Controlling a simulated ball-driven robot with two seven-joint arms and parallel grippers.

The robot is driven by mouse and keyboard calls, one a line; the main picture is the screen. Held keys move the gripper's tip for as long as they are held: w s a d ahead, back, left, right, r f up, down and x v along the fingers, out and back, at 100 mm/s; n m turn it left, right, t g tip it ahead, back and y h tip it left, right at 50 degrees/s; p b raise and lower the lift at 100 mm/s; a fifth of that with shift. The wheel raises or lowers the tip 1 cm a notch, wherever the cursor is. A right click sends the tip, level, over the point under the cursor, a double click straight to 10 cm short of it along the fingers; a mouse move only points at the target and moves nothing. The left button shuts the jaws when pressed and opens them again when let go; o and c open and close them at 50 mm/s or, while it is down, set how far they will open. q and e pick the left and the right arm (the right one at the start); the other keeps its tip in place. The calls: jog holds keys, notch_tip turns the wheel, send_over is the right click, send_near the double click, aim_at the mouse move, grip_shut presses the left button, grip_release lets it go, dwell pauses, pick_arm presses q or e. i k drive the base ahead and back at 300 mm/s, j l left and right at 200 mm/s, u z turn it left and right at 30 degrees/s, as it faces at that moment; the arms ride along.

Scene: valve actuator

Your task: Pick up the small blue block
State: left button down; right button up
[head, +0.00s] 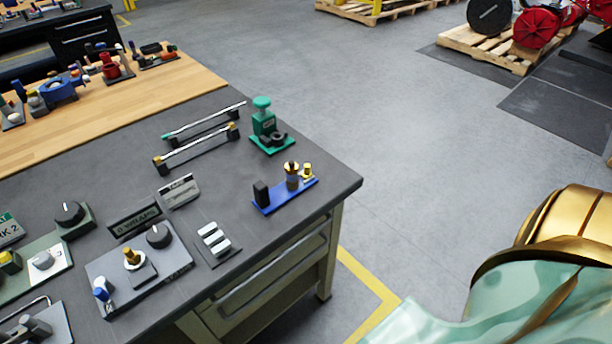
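A low blue base (285,196) lies near the right corner of the dark bench top (222,118); a black block and brass fittings stand on it. A small blue-topped knob (101,293) sits on the grey panel at the front left. A larger blue piece (58,90) is on the wooden surface at the far left. I cannot tell which blue thing is the small block. Neither gripper shows. A mint and gold part at the lower right looks like my own arm, well apart from the bench.
A green fixture (268,125) stands behind the blue base. Two metal rails (200,144), a grey panel with knobs (138,268) and a switch plate (214,243) crowd the bench. Open floor (400,140) lies right of it. Pallets (490,45) stand at the back right.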

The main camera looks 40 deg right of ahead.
aim_at(266, 201)
jog(key=l+u, duration=0.15)
jog(key=l, duration=1.8)
jog(key=k, duration=0.05)
